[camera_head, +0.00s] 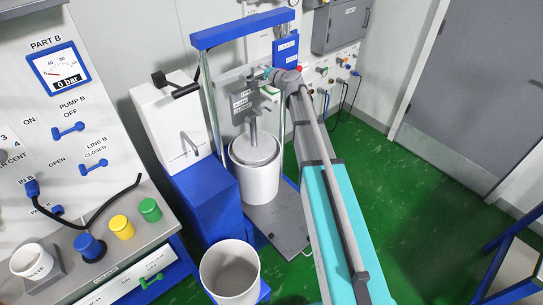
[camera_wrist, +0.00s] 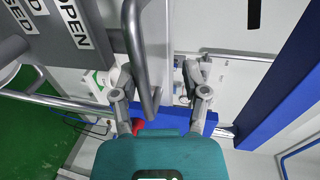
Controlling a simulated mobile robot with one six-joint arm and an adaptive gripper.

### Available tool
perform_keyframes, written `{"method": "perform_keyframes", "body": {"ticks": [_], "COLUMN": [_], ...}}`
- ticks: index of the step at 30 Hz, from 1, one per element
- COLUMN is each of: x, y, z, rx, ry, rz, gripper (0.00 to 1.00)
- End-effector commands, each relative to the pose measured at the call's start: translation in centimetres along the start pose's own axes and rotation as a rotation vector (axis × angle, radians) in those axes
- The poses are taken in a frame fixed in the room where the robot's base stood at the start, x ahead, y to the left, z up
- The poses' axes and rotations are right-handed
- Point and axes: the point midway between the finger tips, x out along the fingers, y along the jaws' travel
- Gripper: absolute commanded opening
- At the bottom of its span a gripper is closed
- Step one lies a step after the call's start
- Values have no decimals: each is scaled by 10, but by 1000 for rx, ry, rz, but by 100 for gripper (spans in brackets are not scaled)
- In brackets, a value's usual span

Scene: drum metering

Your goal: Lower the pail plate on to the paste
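The white pail (camera_head: 256,184) stands on the base of the press, under a blue crossbar (camera_head: 243,28) on posts. The grey pail plate (camera_head: 254,150) sits at the pail's mouth on an upright rod. It hides any paste, so I cannot tell if they touch. A grey panel with OPEN and CLOSED labels (camera_head: 242,100) is above it; its lettering also shows in the wrist view (camera_wrist: 75,25). My gripper (camera_head: 266,76) is at the press's upper part. In the wrist view, its fingers (camera_wrist: 160,75) are spread either side of a grey bar handle (camera_wrist: 148,95), with a gap at right.
An empty-looking white pail (camera_head: 230,273) stands in front of the press. A white cabinet on a blue base (camera_head: 205,205) is close at left. The control panel with a gauge at 0 bar (camera_head: 59,68) is further left.

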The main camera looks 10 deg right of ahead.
Motion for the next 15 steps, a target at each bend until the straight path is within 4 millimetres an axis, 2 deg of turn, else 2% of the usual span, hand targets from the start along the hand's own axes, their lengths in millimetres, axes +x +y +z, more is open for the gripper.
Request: {"method": "perform_keyframes", "body": {"ticks": [1,15], "x": [-2,-10], "y": [-9,-48], "z": [0,0], "rx": [1,2], "ry": [2,2], "rz": [-1,-2], "gripper": [51,51]}}
